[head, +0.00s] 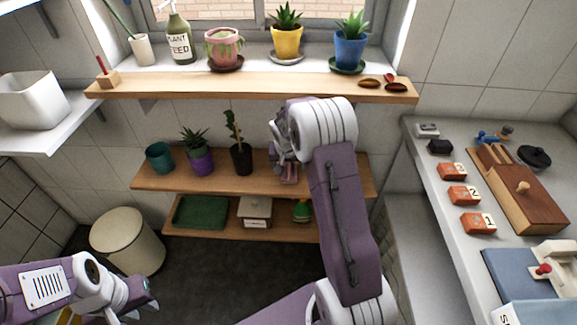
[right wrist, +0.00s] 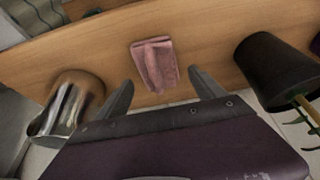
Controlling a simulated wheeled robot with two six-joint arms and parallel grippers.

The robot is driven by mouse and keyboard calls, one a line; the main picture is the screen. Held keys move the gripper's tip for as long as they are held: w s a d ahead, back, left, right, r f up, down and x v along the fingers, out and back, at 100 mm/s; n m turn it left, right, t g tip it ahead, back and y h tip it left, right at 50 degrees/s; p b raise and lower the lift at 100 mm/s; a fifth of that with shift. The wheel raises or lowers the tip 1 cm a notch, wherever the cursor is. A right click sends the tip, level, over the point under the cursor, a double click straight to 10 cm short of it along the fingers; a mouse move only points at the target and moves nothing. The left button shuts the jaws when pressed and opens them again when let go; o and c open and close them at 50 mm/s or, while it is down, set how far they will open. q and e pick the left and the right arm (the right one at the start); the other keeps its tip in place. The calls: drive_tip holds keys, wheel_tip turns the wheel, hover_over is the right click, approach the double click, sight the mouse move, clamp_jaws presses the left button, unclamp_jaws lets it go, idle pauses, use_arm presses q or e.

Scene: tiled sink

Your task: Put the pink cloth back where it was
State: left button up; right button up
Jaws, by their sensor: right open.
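The pink cloth (right wrist: 153,62) lies folded on the wooden middle shelf (right wrist: 210,38) in the right wrist view. In the head view only a small pink part of it (head: 289,174) shows below my right gripper. My right gripper (right wrist: 160,78) is open, its two fingers pointing at the cloth from either side of its near end. Nothing is held between them. In the head view the right gripper (head: 281,155) is partly hidden by its own wrist. My left gripper (head: 140,296) is low at the left, far from the shelf, and its finger gap is unclear.
A shiny metal cup (right wrist: 70,105) stands left of the cloth in the wrist view, and a black plant pot (right wrist: 272,70) stands right of it. The upper shelf (head: 220,86) runs above the middle shelf. A lower shelf (head: 285,232) holds a green tray (head: 200,212).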

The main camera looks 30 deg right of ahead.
drive_tip(key=p+v, duration=0.1)
drive_tip(key=v, duration=0.9)
drive_tip(key=s+a+f+n+g+y, duration=0.1)
drive_tip(key=s+a+n, duration=0.1)
drive_tip(key=s+a, duration=0.2)
drive_tip(key=s+a+f+n+y, duration=0.1)
drive_tip(key=s+a, duration=0.3)
drive_tip(key=s, duration=0.6)
drive_tip(key=s+a+f+n+g, duration=0.1)
drive_tip(key=s+a+f+n, duration=0.2)
drive_tip(key=s+a, duration=0.2)
drive_tip(key=s, duration=0.2)
drive_tip(key=shift+s+f+g+y, duration=0.25)
drive_tip(key=shift+s+g+y, duration=0.05)
drive_tip(key=shift+s+y, duration=0.1)
wheel_tip(320, 180, up, 11)
drive_tip(key=p, duration=1.1)
drive_tip(key=shift+r+p, duration=0.25)
drive_tip(key=shift+p, duration=0.15)
